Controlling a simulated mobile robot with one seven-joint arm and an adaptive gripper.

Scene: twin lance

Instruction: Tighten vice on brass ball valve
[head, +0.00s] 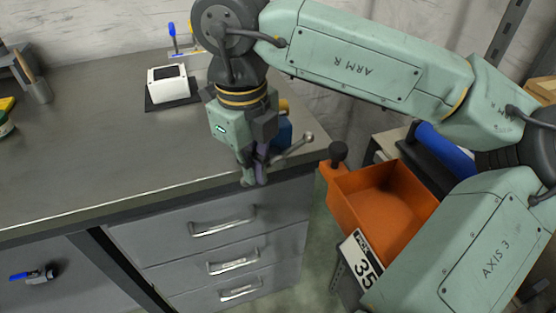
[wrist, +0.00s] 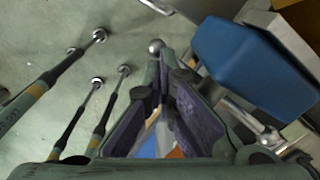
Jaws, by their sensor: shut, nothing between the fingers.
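My gripper (head: 252,180) points down just off the front edge of the bench; its fingers are shut with nothing between them, and it also shows in the wrist view (wrist: 165,62). The blue vice (head: 284,132) is mostly hidden behind my gripper; its blue body fills the upper right of the wrist view (wrist: 250,65). The vice handle (head: 296,145), a metal bar with a ball end, slants up to the right beside the fingers. In the wrist view a metal ball (wrist: 156,46) shows just past the fingertips. A yellowish piece (head: 284,105) above the vice may be the brass valve; it is mostly hidden.
A white box (head: 172,85) on a black mat stands at the back of the bench (head: 90,130). An orange bin (head: 360,216) stands low at the right. Drawers (head: 222,225) lie below the bench edge. A blue-handled valve (head: 36,275) shows at lower left. The bench's middle is clear.

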